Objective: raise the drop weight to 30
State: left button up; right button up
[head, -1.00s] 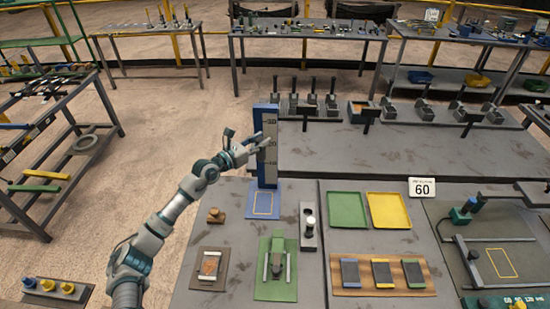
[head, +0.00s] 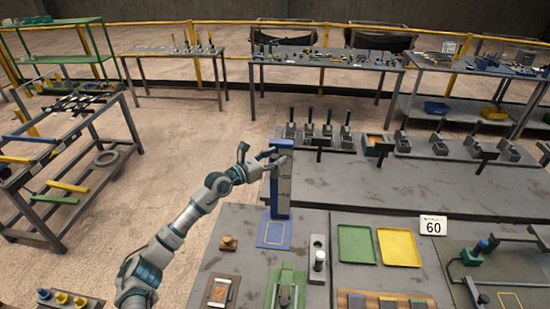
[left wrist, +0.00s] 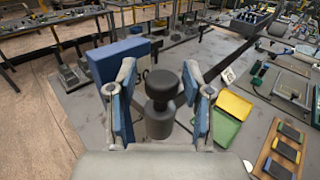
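The blue tower (head: 281,195) with a pale numbered scale stands upright at the left end of the workbench, behind a blue pad (head: 275,233). My left gripper (head: 263,156) is in front of its upper part and hides some of the scale. In the left wrist view, a dark grey weight with a round knob (left wrist: 161,84) stands between the spread fingers of my left gripper (left wrist: 160,103). Gaps show on both sides of the knob. The tower's blue block (left wrist: 117,60) is just behind the left finger. In the head view I cannot make out the weight. My right gripper is not in view.
A sign reading 60 (head: 432,225) stands to the right, behind a green tray (head: 356,245) and a yellow tray (head: 398,247). A row of dark lever fixtures (head: 327,137) stands at the back. A wooden knob (head: 228,243) sits left of the blue pad.

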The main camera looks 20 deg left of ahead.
pick_arm(q)
jog(key=shift+a, duration=0.1)
jog(key=shift+s, duration=0.1)
jog(key=v, duration=1.1)
jog(key=shift+s+a+f, duration=0.2)
jog(key=shift+a+f, duration=0.05)
jog(key=shift+a, duration=0.2)
jog(key=shift+d, duration=0.15)
